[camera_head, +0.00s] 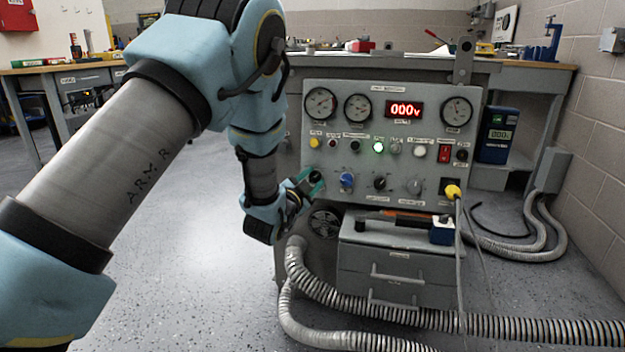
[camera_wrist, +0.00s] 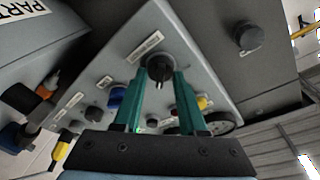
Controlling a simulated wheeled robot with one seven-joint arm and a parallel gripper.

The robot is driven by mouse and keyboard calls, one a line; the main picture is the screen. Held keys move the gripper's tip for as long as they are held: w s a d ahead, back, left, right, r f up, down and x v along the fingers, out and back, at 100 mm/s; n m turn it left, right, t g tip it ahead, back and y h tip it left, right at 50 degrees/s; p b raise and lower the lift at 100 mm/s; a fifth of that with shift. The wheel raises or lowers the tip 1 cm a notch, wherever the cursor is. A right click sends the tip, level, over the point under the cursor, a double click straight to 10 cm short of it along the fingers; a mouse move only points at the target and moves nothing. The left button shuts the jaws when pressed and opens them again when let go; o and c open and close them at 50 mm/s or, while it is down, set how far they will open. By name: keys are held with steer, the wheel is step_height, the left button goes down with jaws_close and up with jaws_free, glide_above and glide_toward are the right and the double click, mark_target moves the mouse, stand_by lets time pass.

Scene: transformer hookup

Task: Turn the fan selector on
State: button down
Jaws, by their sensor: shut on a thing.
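The grey control panel (camera_head: 400,140) has a row of knobs along its lower part. A black knob (camera_wrist: 160,68) at the row's left end sits between the two green fingers of my gripper (camera_wrist: 158,78). It also shows in the head view (camera_head: 316,177). My gripper, seen at the panel's lower left in the head view (camera_head: 311,182), is shut on this knob. I cannot read the knob's label, so I cannot tell if it is the fan selector. A blue knob (camera_head: 346,180), a black knob (camera_head: 379,183) and a grey knob (camera_head: 414,187) follow to the right.
A red display (camera_head: 404,109) reads 000v between round gauges. A green lamp (camera_head: 378,147) is lit. A yellow plug (camera_head: 453,192) with a cable is at the lower right. A grey drawer box (camera_head: 395,262) and ribbed hoses (camera_head: 400,319) lie below. Open floor is at left.

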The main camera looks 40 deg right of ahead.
stand_by(0.4)
steer(key=shift+c, duration=2.3)
jaws_free()
steer(key=p+v, duration=0.1)
steer(key=v, duration=0.9)
steer(key=shift+s+a+p, duration=0.15)
steer(key=shift+a+p, duration=0.2)
steer(key=shift+a, duration=0.05)
